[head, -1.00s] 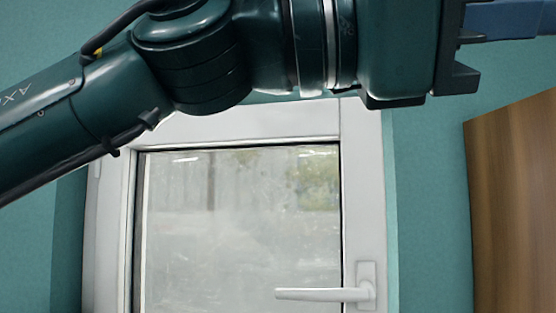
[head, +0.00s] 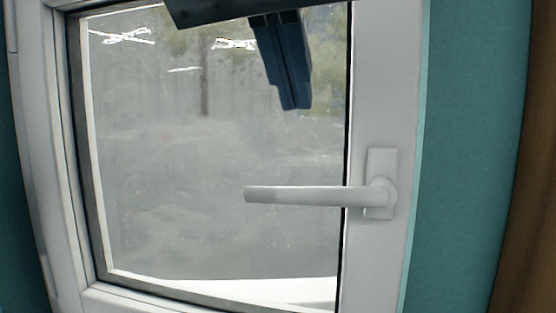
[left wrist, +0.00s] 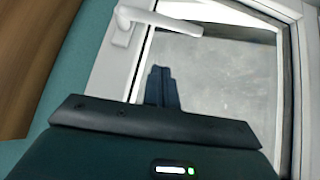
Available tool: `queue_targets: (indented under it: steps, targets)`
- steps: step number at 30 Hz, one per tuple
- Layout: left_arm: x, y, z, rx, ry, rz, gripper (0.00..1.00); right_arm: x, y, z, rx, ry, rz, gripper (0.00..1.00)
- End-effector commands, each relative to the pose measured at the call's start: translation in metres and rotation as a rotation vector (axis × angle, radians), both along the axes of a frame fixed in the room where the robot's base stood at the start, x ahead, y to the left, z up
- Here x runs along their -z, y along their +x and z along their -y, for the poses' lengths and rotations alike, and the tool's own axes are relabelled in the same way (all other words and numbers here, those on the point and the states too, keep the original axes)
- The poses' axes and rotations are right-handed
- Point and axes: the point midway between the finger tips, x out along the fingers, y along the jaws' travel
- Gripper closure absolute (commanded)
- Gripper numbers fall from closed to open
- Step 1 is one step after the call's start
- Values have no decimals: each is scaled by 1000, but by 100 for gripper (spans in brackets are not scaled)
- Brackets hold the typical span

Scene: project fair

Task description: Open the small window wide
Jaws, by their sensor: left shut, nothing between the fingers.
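The small window (head: 215,150) has a white frame and a grey, hazy pane, and it fills most of the head view. Its white handle (head: 310,195) lies level, with the lever pointing left from its plate on the right side of the frame. My left gripper (head: 296,106) is shut and empty. Its dark blue fingers point down in front of the pane, above the handle and apart from it. In the left wrist view the handle (left wrist: 160,20) shows beyond the shut fingers (left wrist: 160,72). I cannot tell whether the sash stands ajar. My right gripper is out of view.
A teal wall (head: 470,130) runs along the right of the window, with a brown wooden surface (head: 530,200) at the far right edge. The space around the handle's lever is clear.

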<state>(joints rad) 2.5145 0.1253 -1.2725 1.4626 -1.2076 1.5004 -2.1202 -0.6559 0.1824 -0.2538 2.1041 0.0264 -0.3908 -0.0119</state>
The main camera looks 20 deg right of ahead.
Motion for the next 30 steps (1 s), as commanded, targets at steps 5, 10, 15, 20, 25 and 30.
queue_targets:
  steps: [5, 10, 15, 20, 25, 30]
  targets:
    - [-3, 4, -7, -13, 49, 56, 100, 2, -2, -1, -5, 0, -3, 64]
    - [11, 15, -1, -14, 53, 57, 100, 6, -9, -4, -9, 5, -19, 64]
    - [38, 35, 12, -13, 54, 54, 100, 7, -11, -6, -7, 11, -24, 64]
    - [63, 54, 26, -13, 53, 54, 100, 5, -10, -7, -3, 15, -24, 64]
    - [72, 45, 19, -12, 49, 60, 100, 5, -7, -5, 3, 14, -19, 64]
    - [75, 32, 10, -14, 48, 58, 100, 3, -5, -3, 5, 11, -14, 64]
